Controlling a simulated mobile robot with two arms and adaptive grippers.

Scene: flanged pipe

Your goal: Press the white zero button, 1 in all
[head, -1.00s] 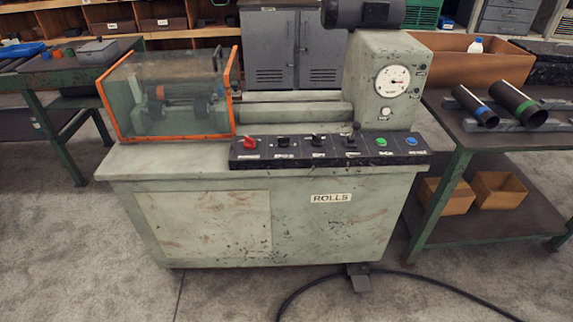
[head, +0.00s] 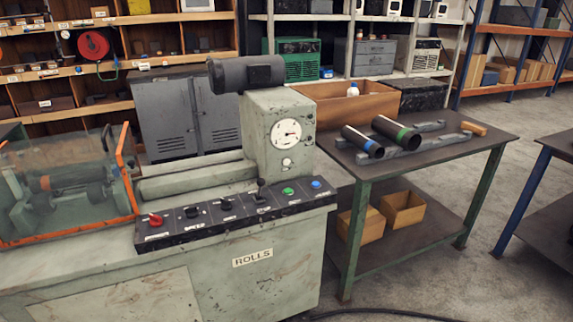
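A small pale round button (head: 287,162) sits just under the white dial gauge (head: 287,133) on the upright headstock of the green-grey machine (head: 262,290). It looks like the white zero button, but its label is too small to read. The dark control strip (head: 225,219) in front carries a red knob (head: 155,220), black switches, a lever (head: 261,190), a green button (head: 288,191) and a blue button (head: 316,184). Neither of my grippers shows in the head view.
An orange-framed clear guard (head: 128,172) covers the machine's left end. To the right, a work table (head: 450,157) holds two dark pipes (head: 395,134) on grey supports and a brown box (head: 345,108). A cable (head: 380,315) lies on the floor. Open floor shows at right.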

